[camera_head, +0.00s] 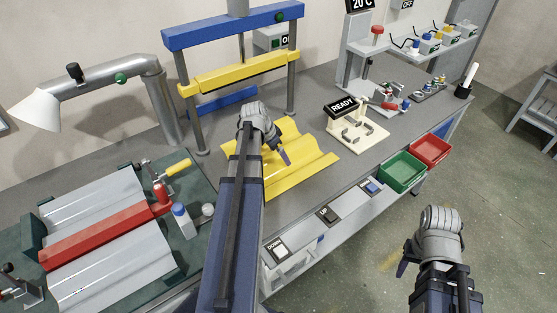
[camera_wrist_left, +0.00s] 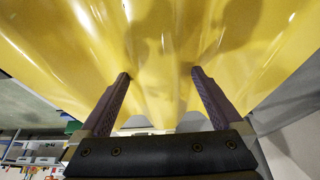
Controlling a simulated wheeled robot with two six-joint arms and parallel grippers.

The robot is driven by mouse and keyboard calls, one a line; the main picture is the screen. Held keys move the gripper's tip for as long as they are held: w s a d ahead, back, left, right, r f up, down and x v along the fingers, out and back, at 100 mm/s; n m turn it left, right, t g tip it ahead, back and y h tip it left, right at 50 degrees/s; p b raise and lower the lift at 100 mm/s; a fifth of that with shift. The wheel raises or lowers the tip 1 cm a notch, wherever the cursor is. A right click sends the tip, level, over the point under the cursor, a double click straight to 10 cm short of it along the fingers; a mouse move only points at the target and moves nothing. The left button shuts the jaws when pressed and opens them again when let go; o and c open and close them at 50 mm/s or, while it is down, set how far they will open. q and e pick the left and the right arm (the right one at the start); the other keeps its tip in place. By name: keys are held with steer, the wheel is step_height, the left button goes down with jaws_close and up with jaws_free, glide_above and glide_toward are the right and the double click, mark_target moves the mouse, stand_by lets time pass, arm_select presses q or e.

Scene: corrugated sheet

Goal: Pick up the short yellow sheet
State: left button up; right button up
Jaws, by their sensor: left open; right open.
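The short yellow sheet (camera_head: 312,166) lies on the grey bench in front of the press, with wavy ridges along it. My left arm covers part of it in the head view. My left gripper (camera_head: 284,150) is over the sheet. In the left wrist view the yellow sheet (camera_wrist_left: 155,30) fills the upper part, and the two fingers of my left gripper (camera_wrist_left: 161,75) stand apart with a ridge of sheet between them. Whether the fingers touch it I cannot tell. My right gripper (camera_head: 403,262) is open and empty, off the bench's front edge, above the floor.
A press with blue and yellow bars (camera_head: 240,72) stands behind the sheet. A cream fixture (camera_head: 357,135) with a READY sign is to the right. Green (camera_head: 402,172) and red (camera_head: 430,149) bins hang at the front edge. A grey sheet (camera_head: 95,205) under a red bar lies left.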

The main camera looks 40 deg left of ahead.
arm_select(q)
steer(key=shift+r, duration=0.1)
steer(key=c, duration=1.5)
